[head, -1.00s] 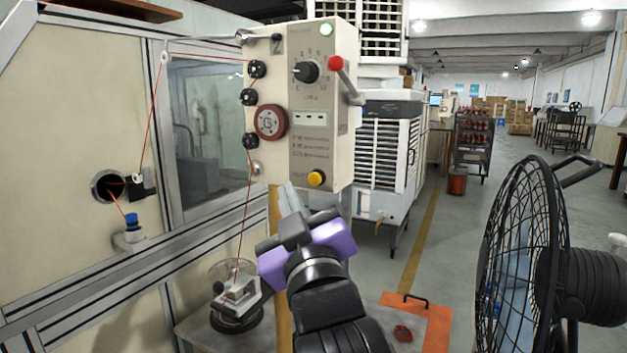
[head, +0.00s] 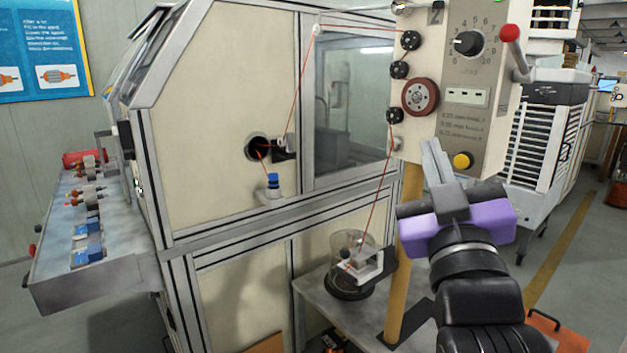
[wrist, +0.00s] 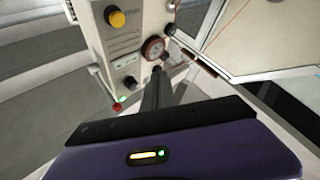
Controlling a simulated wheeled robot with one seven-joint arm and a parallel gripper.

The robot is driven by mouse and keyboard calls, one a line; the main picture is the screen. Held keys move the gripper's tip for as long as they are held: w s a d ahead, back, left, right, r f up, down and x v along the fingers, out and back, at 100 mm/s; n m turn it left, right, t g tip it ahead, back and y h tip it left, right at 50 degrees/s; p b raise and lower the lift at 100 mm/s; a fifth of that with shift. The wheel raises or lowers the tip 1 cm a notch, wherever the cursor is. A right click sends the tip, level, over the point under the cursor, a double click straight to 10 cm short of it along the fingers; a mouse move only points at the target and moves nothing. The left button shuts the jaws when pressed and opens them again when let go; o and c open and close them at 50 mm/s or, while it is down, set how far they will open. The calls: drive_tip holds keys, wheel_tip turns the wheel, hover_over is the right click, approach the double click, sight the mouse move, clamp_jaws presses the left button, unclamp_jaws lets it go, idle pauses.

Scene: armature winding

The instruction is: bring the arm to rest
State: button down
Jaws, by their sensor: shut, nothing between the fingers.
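My gripper (head: 432,150) is raised in front of the control box (head: 478,95), its fingers together with nothing between them. In the wrist view, the fingers of my gripper (wrist: 157,75) point toward the control box (wrist: 120,42). The box carries a dial (head: 466,43), a red-knobbed lever (head: 510,33), a yellow button (head: 462,160) and a dark red wheel (head: 420,97).
A red wire (head: 375,215) runs over black pulleys down to a spool stand (head: 350,275) on a low table. The winding machine cabinet (head: 210,140) fills the middle. A parts bench (head: 85,235) stands at the left.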

drive_tip(key=s+f+y, duration=0.2)
drive_tip(key=s+f, duration=0.3)
drive_tip(key=f, duration=0.3)
drive_tip(key=s+f+g+y, duration=0.1)
drive_tip(key=s+f, duration=0.4)
drive_tip(key=f, duration=0.3)
drive_tip(key=s+f+y, duration=0.2)
drive_tip(key=s+f, duration=0.3)
drive_tip(key=f, duration=0.3)
drive_tip(key=s+d+f+m+g+h, duration=0.1)
drive_tip(key=s+f+g, duration=0.2)
drive_tip(key=s+f, duration=0.5)
drive_tip(key=s+d+f+m+g+h, duration=0.1)
drive_tip(key=s+f+g, duration=0.3)
drive_tip(key=s, duration=1.3)
wheel_tip(320, 180, down, 4)
drive_tip(key=shift+d+f+m, duration=0.15)
drive_tip(key=shift+d+m, duration=0.25)
drive_tip(key=shift+m, duration=0.2)
